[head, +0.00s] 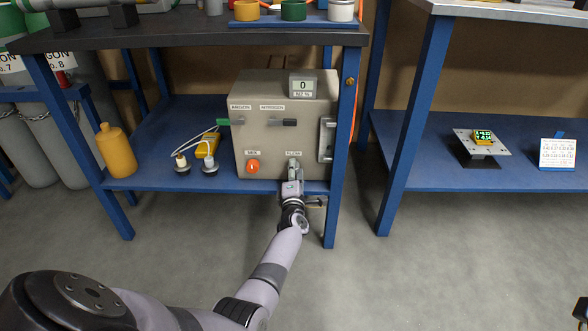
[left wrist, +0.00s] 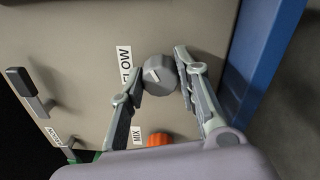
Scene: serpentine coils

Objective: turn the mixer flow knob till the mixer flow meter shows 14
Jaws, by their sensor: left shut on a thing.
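The mixer is a beige box (head: 262,110) on the blue lower shelf. Its meter (head: 303,86) on the top right shows 0, with a small line below that is hard to read. The grey flow knob (left wrist: 159,74) sits by the FLOW label in the left wrist view. My left gripper (head: 292,168) is at the lower right of the mixer front in the head view. In the left wrist view its fingers (left wrist: 160,82) are on either side of the knob, shut on it. The knob is mostly hidden by the gripper in the head view.
An orange knob (head: 253,166) under the MIX label is left of the flow knob. A green lever (head: 230,122) and a black lever (head: 283,122) are above. A blue table leg (head: 341,150) stands close on the right. A yellow bottle (head: 116,150) stands farther left.

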